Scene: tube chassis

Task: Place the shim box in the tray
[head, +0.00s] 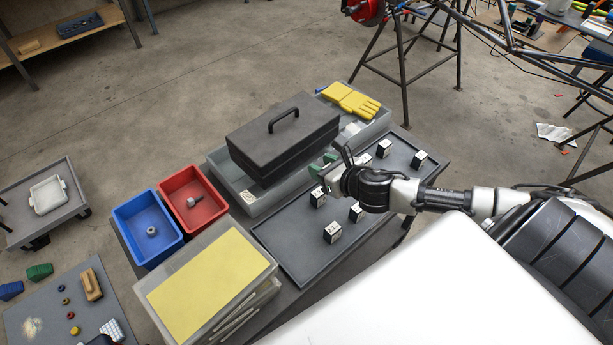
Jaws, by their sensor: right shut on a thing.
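My left gripper is not in view.
A grey bin (244,202) behind the tray holds a black toolbox (282,135) and yellow gloves (351,100). Blue (147,213) and red (194,183) bins stand at left. A yellow-topped container (208,283) borders the tray. The tray's front left is bare.

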